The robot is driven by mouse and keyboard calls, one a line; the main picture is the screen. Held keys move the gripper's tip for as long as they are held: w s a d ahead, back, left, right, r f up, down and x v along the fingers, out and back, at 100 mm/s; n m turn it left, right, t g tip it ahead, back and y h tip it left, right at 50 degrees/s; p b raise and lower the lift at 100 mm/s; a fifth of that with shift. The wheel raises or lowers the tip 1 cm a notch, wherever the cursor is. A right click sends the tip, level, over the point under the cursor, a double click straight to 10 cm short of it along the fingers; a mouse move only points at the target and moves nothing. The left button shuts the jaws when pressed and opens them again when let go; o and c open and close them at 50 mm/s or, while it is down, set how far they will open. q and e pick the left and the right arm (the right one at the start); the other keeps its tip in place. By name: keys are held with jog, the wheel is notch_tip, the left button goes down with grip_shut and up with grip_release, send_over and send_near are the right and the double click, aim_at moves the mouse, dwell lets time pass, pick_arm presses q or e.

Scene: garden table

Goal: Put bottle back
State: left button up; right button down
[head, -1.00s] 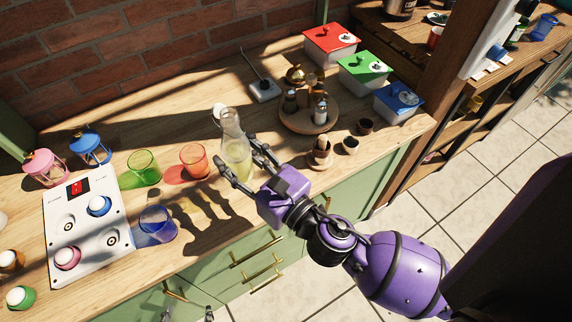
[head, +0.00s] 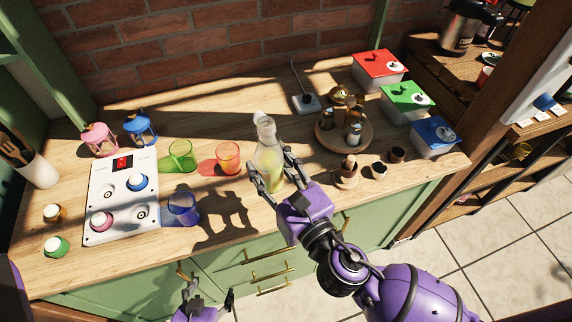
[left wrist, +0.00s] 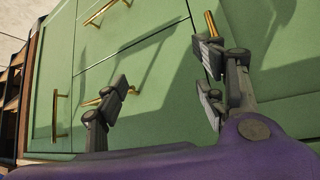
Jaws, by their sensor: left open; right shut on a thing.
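A clear glass bottle (head: 266,150) with pale yellow liquid stands upright over the wooden counter in the head view. My right gripper (head: 272,182) is shut on the bottle, with a finger on each side of its lower body. I cannot tell whether the bottle's base touches the counter. My left gripper (head: 209,303) is open and empty in front of the cabinet at the bottom of the head view. Its spread fingers (left wrist: 165,98) also show in the left wrist view, before the green drawers.
Green (head: 181,156), orange (head: 228,158) and blue (head: 183,208) glasses stand left of the bottle, beyond them a white panel (head: 122,197). A round wooden tray (head: 343,131) with shakers, small cups and lidded boxes (head: 408,102) stands to the right. Bare counter (head: 225,115) lies behind the bottle.

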jog(key=w+d+f+b, duration=0.1)
jog(key=w+f, duration=0.2)
jog(key=w+d+f+b, duration=0.1)
jog(key=w+f, duration=0.2)
jog(key=f, duration=0.1)
jog(key=w+d+f+b, duration=0.1)
jog(key=w+f+b, duration=0.1)
jog(key=w+f, duration=0.2)
jog(key=shift+w+f, duration=0.1)
jog(key=shift+f, duration=0.25)
jog(key=shift+r, duration=0.15)
pick_arm(q)
jog(key=shift+y, duration=0.3)
jog(key=f, duration=0.1)
jog(key=s+a+f, duration=0.1)
jog(key=f, duration=0.2)
jog(key=shift+s+a, duration=0.35)
jog(key=shift+a, duration=0.05)
jog(key=shift+d+f, duration=0.1)
